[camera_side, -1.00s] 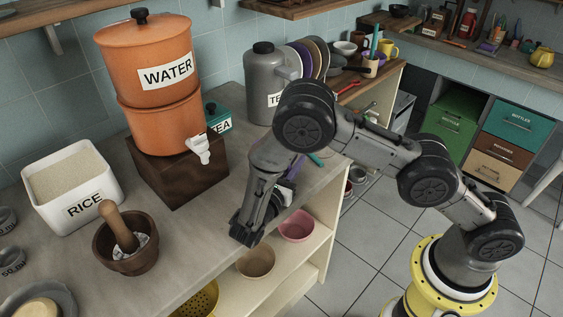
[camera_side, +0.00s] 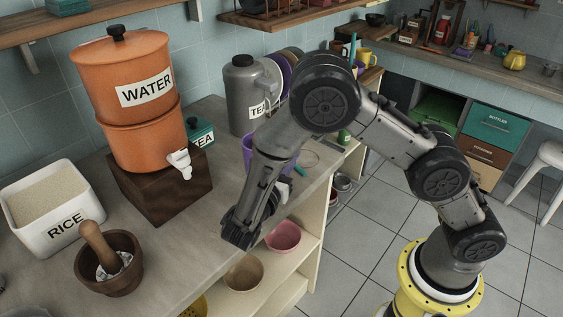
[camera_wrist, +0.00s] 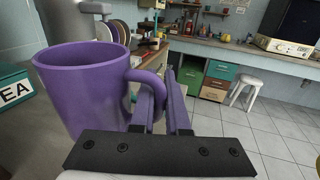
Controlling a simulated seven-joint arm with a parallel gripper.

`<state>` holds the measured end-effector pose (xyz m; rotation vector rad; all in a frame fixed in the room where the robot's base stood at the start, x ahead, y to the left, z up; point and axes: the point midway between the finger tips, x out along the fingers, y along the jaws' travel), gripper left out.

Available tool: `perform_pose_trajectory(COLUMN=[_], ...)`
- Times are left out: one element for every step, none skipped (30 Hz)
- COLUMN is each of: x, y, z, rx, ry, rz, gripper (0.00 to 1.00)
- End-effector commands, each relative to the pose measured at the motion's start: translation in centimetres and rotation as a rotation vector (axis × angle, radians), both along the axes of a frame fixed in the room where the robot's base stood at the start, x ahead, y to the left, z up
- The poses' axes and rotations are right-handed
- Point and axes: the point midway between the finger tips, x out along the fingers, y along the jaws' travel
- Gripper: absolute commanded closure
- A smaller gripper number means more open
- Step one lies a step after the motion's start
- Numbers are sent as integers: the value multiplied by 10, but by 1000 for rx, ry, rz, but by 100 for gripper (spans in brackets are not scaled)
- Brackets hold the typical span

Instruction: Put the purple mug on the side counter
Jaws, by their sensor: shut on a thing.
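The purple mug (camera_wrist: 85,85) fills the left of the wrist view, upright, with its handle pointing right. My gripper (camera_wrist: 160,92) is shut on the handle. In the side view the mug (camera_side: 248,148) shows partly behind my arm, by the grey tea urn, over the near counter. My fingers are hidden behind my arm in that view. I cannot tell whether the mug touches the counter. Another counter (camera_side: 520,88) with drawers beneath runs along the back wall; it also shows in the wrist view (camera_wrist: 230,47).
On the near counter stand an orange water dispenser (camera_side: 140,90), the grey urn (camera_side: 243,95), a rice bin (camera_side: 45,205) and a mortar (camera_side: 108,268). Plates (camera_side: 284,68) stand behind the urn. Shelves with bowls (camera_side: 283,236) lie below. A white stool (camera_side: 545,165) stands at right.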

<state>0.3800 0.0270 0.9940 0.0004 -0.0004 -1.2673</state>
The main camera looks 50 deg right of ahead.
Motion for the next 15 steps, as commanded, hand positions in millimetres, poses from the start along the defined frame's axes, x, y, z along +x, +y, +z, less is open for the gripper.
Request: perform_pose_trajectory(x=[-5, -7, -10, -13, -15, -18, -21, -25, -30, -33, -37, -41, -45, -48, -52], y=[0, 0, 0, -1, -1, -1, -1, -1, -2, -2, -2, -3, -3, -3, -3], z=[6, 10, 13, 16, 19, 23, 26, 27, 29, 30, 32, 34, 35, 36, 39], rx=[1, 1, 1, 1, 1, 1, 1, 0, 1, 1, 0, 0, 0, 0, 0], ry=[-3, -4, -4, -4, -3, -4, -4, -1, -2, -2, -1, -1, -1, -1, -2], rz=[1, 1, 1, 2, 2, 2, 2, 2, 2, 2, 3, 3, 2, 2, 2], gripper=[100, 100, 100, 100, 100, 100, 100, 100, 100, 100, 100, 100, 100, 100, 100])
